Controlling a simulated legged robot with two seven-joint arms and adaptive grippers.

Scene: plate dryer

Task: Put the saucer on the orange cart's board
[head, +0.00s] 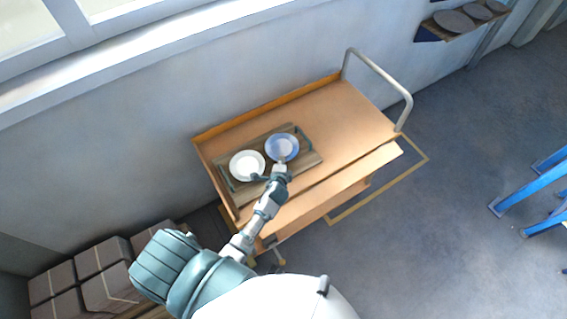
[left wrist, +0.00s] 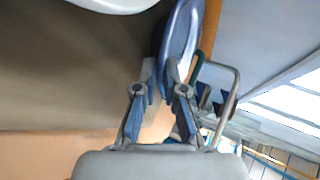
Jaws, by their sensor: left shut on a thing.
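A blue saucer (head: 282,148) with a paler middle is over the right part of the brown wooden board (head: 309,160) on the orange cart (head: 345,112). My left gripper (head: 281,166) reaches it from the near side. In the left wrist view the fingers of my left gripper (left wrist: 158,75) are shut on the rim of the blue saucer (left wrist: 182,38), which shows nearly edge-on. I cannot tell whether the saucer touches the board. My right gripper is not in view.
A white dish (head: 247,166) is on the board just left of the blue saucer. The cart's top is bare to the right, up to its grey handle (head: 382,72). Brown boxes (head: 104,275) stand at lower left. A wall shelf (head: 462,22) holds several round grey things.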

